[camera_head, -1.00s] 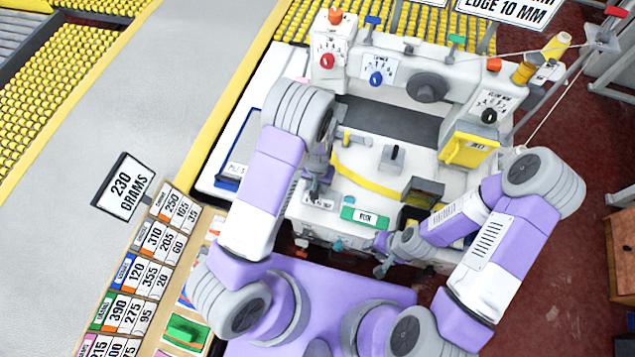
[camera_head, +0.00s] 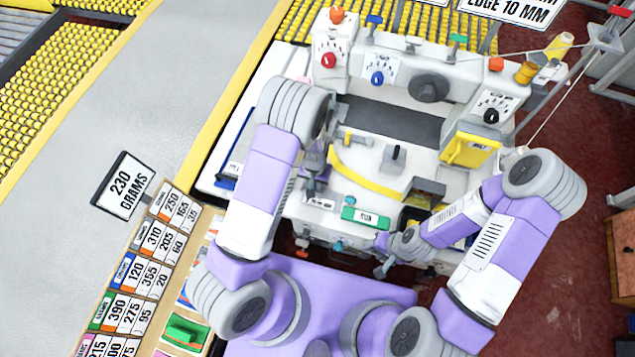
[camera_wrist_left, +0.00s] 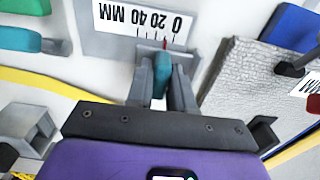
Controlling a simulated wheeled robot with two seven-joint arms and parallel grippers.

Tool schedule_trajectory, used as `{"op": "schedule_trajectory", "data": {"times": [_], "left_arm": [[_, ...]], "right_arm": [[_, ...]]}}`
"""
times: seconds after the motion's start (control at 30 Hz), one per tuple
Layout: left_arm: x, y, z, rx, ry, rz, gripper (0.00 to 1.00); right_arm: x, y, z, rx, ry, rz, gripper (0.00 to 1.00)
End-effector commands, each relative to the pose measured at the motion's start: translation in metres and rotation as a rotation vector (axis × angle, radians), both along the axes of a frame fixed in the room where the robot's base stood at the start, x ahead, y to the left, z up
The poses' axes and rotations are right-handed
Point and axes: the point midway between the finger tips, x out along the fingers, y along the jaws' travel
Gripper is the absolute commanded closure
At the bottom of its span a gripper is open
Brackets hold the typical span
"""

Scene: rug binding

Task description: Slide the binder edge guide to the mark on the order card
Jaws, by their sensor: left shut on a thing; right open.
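The edge guide's teal handle (camera_wrist_left: 161,76) is between the two grey fingers of my left gripper (camera_wrist_left: 161,92), which is shut on it. A thin red pointer (camera_wrist_left: 165,43) stands just beyond the handle, at the white scale (camera_wrist_left: 138,20) marked 0, 20, 40 MM, which reads upside down here. The pointer is between the 0 and the 20; its exact reading is too small to tell. In the head view my left gripper (camera_head: 316,183) is at the machine's left front. The order card (camera_head: 512,11), cut off at the top, reads EDGE 10 MM. My right gripper (camera_head: 384,266) is open at the machine's front.
The white binding machine (camera_head: 350,70) has dials, a yellow strip and a green RUN plate (camera_head: 365,217). A 230 GRAMS sign (camera_head: 124,186) and a board of number cards (camera_head: 140,270) stand at left. In the wrist view a grey textured piece (camera_wrist_left: 238,75) lies right of my fingers.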

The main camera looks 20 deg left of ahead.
Motion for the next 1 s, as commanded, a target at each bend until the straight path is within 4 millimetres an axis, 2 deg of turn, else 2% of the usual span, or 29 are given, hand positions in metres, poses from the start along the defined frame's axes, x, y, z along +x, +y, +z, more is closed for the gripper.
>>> {"op": "schedule_trajectory", "data": {"times": [0.1, 0.13, 0.23, 0.57, 1.0], "left_arm": [[0.000, -0.001, 0.001, -0.001, 0.000, 0.001, 1.00], [0.000, -0.001, 0.001, -0.001, 0.000, 0.001, 0.74], [0.000, -0.001, 0.000, -0.001, 0.000, 0.000, 0.58], [0.000, -0.002, 0.003, -0.001, -0.001, 0.000, 0.57], [0.000, -0.002, 0.068, -0.002, -0.003, -0.002, 0.57]], "right_arm": [[0.000, 0.000, 0.001, 0.000, 0.000, 0.000, 0.57], [0.000, 0.000, 0.001, 0.000, 0.000, 0.000, 0.57], [0.000, 0.000, 0.001, 0.000, 0.000, 0.000, 0.57], [0.000, 0.000, 0.001, 0.000, 0.000, 0.000, 0.57], [0.000, 0.000, 0.007, 0.000, 0.000, 0.000, 0.57]]}}
